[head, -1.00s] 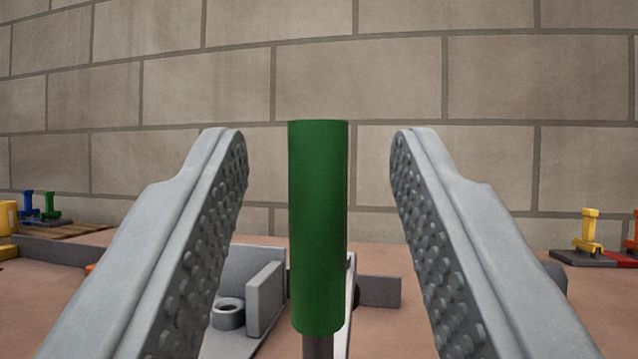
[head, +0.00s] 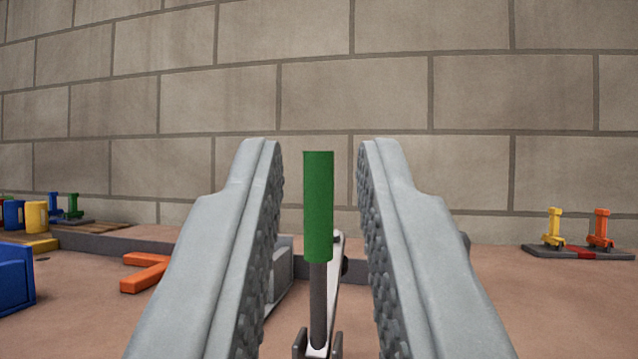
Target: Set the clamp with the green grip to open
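The green grip (head: 318,206) is a cylinder on top of a grey metal rod (head: 318,305), which stands upright from a clamp mount (head: 318,348) at the bottom of the view. My gripper (head: 319,165) has one finger on each side of the grip, with a visible gap on both sides. The grip appears farther off than the fingertips, though the exact depth is hard to tell. A pale clamp arm (head: 336,280) shows behind the rod. The rest of the clamp is largely hidden by the fingers.
An orange angled piece (head: 146,270) and a blue block (head: 14,275) lie at left. Blue, yellow and green pieces stand behind them. Small yellow (head: 553,228) and orange (head: 600,229) fixtures stand at right. A stone block wall (head: 400,80) closes the back.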

